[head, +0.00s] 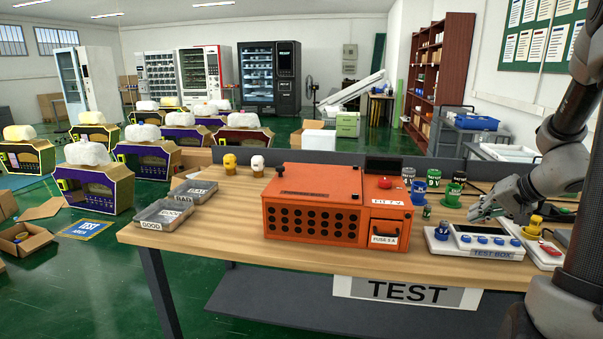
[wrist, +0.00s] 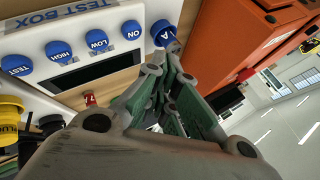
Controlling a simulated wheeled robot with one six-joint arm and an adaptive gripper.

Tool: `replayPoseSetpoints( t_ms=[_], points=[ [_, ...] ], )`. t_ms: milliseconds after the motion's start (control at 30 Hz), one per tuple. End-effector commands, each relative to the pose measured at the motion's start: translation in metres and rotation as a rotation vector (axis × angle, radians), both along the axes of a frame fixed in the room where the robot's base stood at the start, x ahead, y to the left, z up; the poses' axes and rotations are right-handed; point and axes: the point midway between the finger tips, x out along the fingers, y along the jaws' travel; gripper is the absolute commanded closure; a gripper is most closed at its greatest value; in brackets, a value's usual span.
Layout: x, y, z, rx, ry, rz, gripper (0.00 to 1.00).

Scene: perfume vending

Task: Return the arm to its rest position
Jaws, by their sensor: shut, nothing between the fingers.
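My gripper (head: 487,209) is at the right of the head view, low over the back part of the white test box (head: 488,243) with its row of blue buttons. Its fingers look closed together with nothing between them. In the wrist view, my gripper (wrist: 172,85) points away from the camera, with the test box (wrist: 95,30) at upper left and the orange machine (wrist: 250,40) at upper right. I cannot tell whether the fingertips touch anything. My arm (head: 562,165) reaches in from the right edge.
The orange machine (head: 310,206) stands left of my gripper on the wooden table (head: 225,251). Several small coloured pots stand behind the test box, including a green one (head: 433,178). A yellow-topped plug (head: 534,224) stands at right. Metal trays (head: 163,215) lie at the table's left.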

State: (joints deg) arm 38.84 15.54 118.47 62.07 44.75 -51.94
Motion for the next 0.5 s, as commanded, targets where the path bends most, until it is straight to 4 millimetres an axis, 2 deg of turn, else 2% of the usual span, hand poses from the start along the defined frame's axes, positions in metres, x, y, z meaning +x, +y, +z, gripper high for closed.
replayPoseSetpoints(
  t_ms=[67,167,367,500],
  points=[
    [-0.029,0.009,-0.014,0.057,0.111,-0.014,1.00],
    [-0.072,0.024,-0.010,0.076,0.248,-0.013,1.00],
    [-0.140,0.061,0.019,-0.021,0.429,0.047,1.00],
    [-0.185,0.081,0.046,-0.171,0.495,0.111,1.00]
  ],
)
